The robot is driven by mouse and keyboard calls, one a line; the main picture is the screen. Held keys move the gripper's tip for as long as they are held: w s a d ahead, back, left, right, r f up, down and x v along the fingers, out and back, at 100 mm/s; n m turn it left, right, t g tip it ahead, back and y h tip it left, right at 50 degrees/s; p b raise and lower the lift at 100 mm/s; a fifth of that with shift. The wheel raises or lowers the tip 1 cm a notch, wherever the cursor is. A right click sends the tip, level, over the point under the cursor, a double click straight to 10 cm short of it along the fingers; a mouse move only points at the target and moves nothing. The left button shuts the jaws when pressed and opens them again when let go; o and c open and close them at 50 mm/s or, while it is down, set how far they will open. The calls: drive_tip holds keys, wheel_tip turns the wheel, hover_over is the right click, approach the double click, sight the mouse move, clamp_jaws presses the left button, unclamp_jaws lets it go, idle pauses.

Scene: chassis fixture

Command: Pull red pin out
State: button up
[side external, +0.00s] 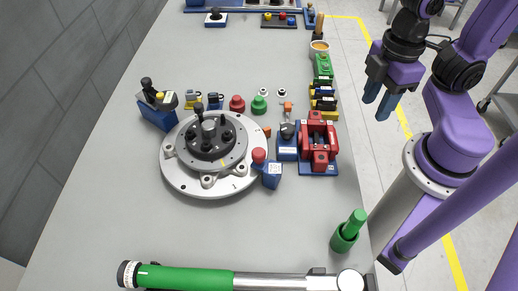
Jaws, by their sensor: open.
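A red round-headed piece (258,155), which looks like the red pin, shows at the front right edge of the round grey plate (185,178). It is at a blue block (272,176); its shaft is hidden, so I cannot tell how deep it sits. Another red knob-like piece (237,103) stands behind the plate, beside a green one (259,105). My gripper (380,100) has blue fingers. It is open and empty, pointing down beyond the right edge of the table, well apart from the red pieces.
A red clamp-like fixture on a blue base (318,169) stands between my gripper and the plate. Several small fixtures line the table's right edge. A green pin in a green holder (343,240) stands front right. A green-handled tool (185,278) lies along the front. The table's left side is clear.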

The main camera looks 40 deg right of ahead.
drive_tip(key=shift+o, duration=1.3)
drive_tip(key=shift+w+a, duration=0.1)
wheel_tip(320, 180, up, 9)
drive_tip(key=m, duration=1.3)
hover_over(258, 152)
wheel_tip(258, 152, down, 18)
drive_tip(key=shift+r, duration=0.2)
